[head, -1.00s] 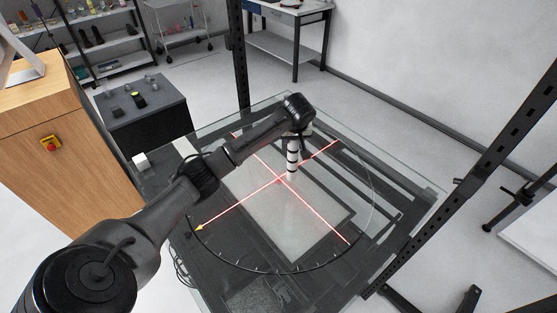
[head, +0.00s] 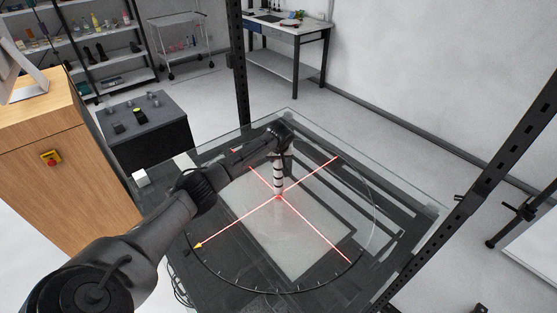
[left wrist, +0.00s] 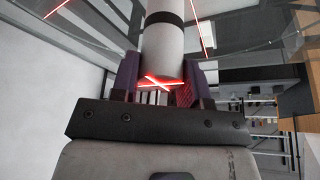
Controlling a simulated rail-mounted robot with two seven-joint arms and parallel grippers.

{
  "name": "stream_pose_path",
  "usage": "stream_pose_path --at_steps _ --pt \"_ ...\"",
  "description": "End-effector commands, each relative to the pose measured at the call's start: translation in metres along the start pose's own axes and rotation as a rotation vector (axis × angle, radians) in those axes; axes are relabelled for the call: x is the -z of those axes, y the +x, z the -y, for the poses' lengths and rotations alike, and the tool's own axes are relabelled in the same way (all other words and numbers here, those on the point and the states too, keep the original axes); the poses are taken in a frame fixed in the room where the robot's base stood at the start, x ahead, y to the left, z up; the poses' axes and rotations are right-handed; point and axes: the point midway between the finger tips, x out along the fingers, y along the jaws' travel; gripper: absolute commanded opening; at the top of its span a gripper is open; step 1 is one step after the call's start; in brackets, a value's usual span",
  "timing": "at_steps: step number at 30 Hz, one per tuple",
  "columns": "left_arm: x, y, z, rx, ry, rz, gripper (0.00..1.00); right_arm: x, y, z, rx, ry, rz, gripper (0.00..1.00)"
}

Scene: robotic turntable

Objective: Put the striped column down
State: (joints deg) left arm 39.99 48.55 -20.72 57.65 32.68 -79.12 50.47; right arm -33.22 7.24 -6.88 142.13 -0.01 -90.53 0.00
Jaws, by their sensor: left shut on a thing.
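The striped column (head: 278,181), white with black bands, stands roughly upright over the glass turntable (head: 310,238). Its lower end is at or very near the crossing of the red lines; I cannot tell whether it touches the glass. My left gripper (head: 280,154) is shut on its upper part, which the wrist hides. In the left wrist view the column (left wrist: 163,42) runs up from between the two fingers of my left gripper (left wrist: 162,82), and a red cross glows on it. My right gripper is not in view.
A dark box with knobs (head: 145,121) and a wooden cabinet (head: 45,170) stand to the left. Black frame posts (head: 238,70) rise behind and at the right. The glass around the column is clear.

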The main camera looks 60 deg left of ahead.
Motion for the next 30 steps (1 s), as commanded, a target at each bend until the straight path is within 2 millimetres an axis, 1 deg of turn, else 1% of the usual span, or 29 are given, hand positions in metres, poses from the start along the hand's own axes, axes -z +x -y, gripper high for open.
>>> stream_pose_path --at_steps 1,3,16,17,24,25,30 --pt "-0.003 0.006 0.0 0.0 0.0 0.001 0.0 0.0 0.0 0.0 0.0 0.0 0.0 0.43" --pt "-0.005 0.011 0.0 0.0 0.0 0.001 0.0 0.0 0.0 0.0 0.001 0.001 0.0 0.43" --pt "-0.007 0.016 -0.001 -0.002 0.0 0.0 0.0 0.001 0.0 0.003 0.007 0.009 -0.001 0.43" --pt "-0.007 0.017 -0.001 -0.001 0.001 0.0 0.43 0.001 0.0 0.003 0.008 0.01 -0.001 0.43" --pt "-0.007 0.016 0.0 -0.001 0.001 0.0 0.66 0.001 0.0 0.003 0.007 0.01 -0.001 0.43" --pt "-0.007 0.016 0.0 -0.001 0.001 0.0 0.67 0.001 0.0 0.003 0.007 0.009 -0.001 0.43" --pt "-0.007 0.016 0.0 -0.001 0.0 0.0 0.67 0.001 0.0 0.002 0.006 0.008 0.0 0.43"
